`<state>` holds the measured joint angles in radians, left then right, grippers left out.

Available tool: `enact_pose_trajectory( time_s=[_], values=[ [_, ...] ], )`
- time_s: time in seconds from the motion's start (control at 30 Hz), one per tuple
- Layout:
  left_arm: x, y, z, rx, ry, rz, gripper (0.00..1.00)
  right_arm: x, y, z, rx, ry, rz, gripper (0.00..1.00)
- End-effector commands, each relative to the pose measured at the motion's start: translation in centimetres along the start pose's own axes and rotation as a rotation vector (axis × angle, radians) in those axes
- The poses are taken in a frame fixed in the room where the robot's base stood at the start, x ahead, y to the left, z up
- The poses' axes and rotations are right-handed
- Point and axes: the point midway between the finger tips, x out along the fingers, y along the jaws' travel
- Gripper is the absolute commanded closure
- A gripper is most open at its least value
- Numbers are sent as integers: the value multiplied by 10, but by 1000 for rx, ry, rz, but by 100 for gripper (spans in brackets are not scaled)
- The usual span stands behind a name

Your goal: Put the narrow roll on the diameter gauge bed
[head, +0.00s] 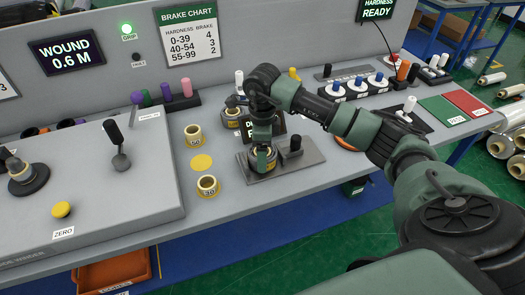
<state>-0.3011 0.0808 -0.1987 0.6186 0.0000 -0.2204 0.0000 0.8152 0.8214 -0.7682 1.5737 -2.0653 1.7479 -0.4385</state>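My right gripper (263,158), on the arm from the right, points down at the diameter gauge (285,166), a grey plate with a black post block. Its fingers are too small and dark to tell open from shut. A dark round piece with a yellowish edge shows directly below it; whether this is a roll or part of the gauge cannot be told. The gauge's display behind is partly hidden by the arm. Two upright hollow yellowish rings with labels, one farther (194,137) and one nearer (208,187), stand left of the gauge. No roll is clearly identifiable as the narrow one. My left gripper is not in view.
A flat yellow disc (202,162) lies between the rings. A grey console (90,195) with a lever and yellow button fills the left. Green (442,111) and red (467,102) pads lie at the right. Coloured cylinders stand in a rack (166,103) behind.

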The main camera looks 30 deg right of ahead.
Motion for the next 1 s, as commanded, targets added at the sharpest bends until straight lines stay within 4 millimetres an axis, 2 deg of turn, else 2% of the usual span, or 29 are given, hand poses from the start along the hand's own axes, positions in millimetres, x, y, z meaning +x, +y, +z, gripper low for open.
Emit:
enact_pose_trajectory(
  time_s=[0.13, 0.17, 0.2, 0.23, 0.5, 0.6, 0.67, 0.77, 1.0],
  values=[
    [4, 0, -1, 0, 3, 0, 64, 4, 0, 0, 0, -1, -1, 76],
    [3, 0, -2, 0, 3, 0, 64, 3, 0, 0, 0, 0, 0, 14],
    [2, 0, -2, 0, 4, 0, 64, 2, 0, 0, 0, 0, 0, 3],
    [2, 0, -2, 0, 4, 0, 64, 2, 0, 0, 0, 0, 0, 1],
    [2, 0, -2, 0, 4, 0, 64, 2, 0, 0, 0, 0, 0, 1],
    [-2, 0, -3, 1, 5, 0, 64, -3, 0, 0, 0, -1, 0, 1],
    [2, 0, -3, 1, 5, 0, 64, -8, -1, 1, 0, -3, -2, 1],
    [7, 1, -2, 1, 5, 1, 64, -25, -1, 1, -2, -3, -5, 1],
    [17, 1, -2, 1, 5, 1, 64, -78, -1, 1, -1, -4, -6, 1]
  ],
)
